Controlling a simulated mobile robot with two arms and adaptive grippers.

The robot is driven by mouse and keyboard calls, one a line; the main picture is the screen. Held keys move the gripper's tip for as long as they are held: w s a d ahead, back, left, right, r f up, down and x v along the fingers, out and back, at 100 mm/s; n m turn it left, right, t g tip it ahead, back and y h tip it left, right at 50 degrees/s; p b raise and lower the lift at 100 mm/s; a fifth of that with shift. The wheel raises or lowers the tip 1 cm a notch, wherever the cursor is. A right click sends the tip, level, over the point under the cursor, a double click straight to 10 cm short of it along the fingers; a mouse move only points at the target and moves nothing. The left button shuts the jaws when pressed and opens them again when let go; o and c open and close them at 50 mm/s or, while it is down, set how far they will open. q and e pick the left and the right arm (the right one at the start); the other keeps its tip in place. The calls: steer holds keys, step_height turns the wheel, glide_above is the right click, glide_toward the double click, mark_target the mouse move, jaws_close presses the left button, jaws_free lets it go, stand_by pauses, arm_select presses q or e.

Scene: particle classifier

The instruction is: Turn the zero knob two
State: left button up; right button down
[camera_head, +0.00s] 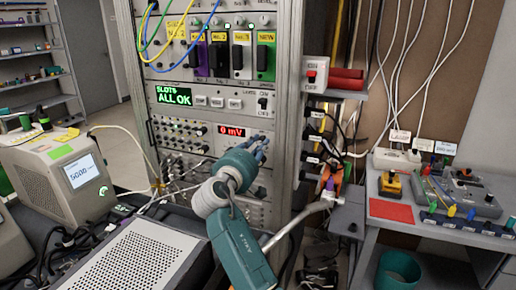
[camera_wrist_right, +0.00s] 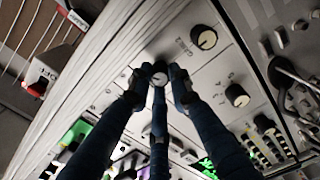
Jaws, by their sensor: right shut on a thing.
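A small knob with a pale face (camera_wrist_right: 158,79) sits on the rack's pale panel in the right wrist view. The three dark fingers of my right gripper (camera_wrist_right: 158,82) are shut around it. In the head view my right gripper (camera_head: 262,148) reaches the panel right of the red "0 mV" display (camera_head: 231,130). There the fingers hide the knob. The knob's label is not readable. My left gripper is not in view.
Two larger pale-faced knobs, one (camera_wrist_right: 204,38) above and one (camera_wrist_right: 237,95) to the right, sit near the fingers in the wrist view. The rack's metal upright (camera_head: 289,130) is close right of my gripper. A green "SLOTS ALL OK" screen (camera_head: 173,96) is above left.

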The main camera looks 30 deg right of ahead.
steer(key=shift+f, duration=0.15)
steer(key=c, duration=1.6)
jaws_free()
steer(key=v, duration=0.7)
steer(key=shift+s+a, duration=0.2)
